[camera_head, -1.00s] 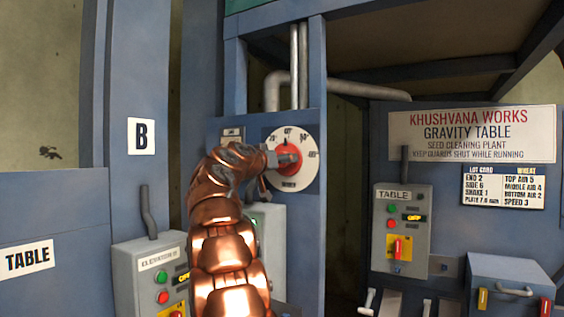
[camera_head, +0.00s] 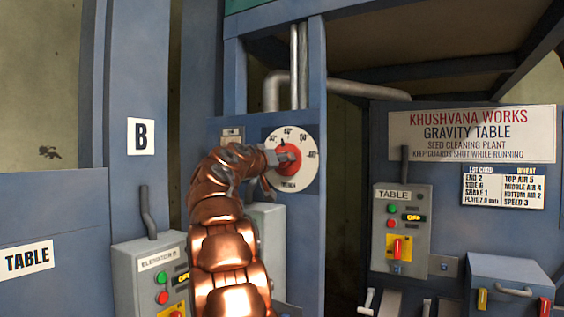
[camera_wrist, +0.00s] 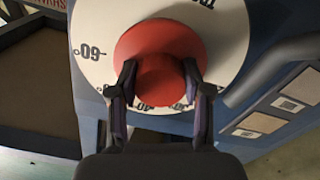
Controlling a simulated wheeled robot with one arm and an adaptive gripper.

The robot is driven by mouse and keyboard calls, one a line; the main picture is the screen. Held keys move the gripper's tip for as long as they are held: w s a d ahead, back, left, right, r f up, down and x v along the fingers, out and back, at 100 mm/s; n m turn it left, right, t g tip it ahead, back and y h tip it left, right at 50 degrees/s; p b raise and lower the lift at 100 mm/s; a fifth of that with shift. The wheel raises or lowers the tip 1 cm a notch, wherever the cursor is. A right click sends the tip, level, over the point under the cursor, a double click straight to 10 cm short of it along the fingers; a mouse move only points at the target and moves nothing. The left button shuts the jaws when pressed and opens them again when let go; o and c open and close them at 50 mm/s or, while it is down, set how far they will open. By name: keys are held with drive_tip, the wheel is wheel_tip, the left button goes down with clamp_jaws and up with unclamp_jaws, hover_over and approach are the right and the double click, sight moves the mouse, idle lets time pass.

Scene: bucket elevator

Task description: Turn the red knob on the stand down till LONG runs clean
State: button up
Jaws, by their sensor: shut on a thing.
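The red knob (camera_head: 290,146) sits at the middle of a round white dial (camera_head: 308,172) with black figures, on the blue stand. In the head view my copper arm reaches up from below and my gripper (camera_head: 280,160) covers part of the knob. In the wrist view the red knob (camera_wrist: 160,40) lies between the two dark fingers of my gripper (camera_wrist: 160,75), one on each side, shut on its raised grip. The white dial (camera_wrist: 90,65) shows behind it, with part of its figures hidden. No sign reading LONG can be made out.
The grey elevator box (camera_head: 130,265) with lit buttons stands left of my arm. The grey table box (camera_head: 402,240) is on the right, below the Khushvana Works sign (camera_head: 472,134). Two upright pipes (camera_head: 299,65) run above the dial.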

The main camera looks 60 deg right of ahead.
drive_tip(key=n+p, duration=0.1)
drive_tip(key=n, duration=0.3)
drive_tip(key=shift+s+f, duration=0.1)
drive_tip(key=shift+n+p, duration=0.35)
drive_tip(key=shift+n, duration=0.55)
drive_tip(key=shift+f, duration=0.1)
drive_tip(key=o, duration=1.1)
drive_tip(key=shift+o, duration=0.3)
drive_tip(key=shift+r, duration=0.2)
drive_tip(key=a, duration=1.2)
drive_tip(key=shift+s, duration=0.25)
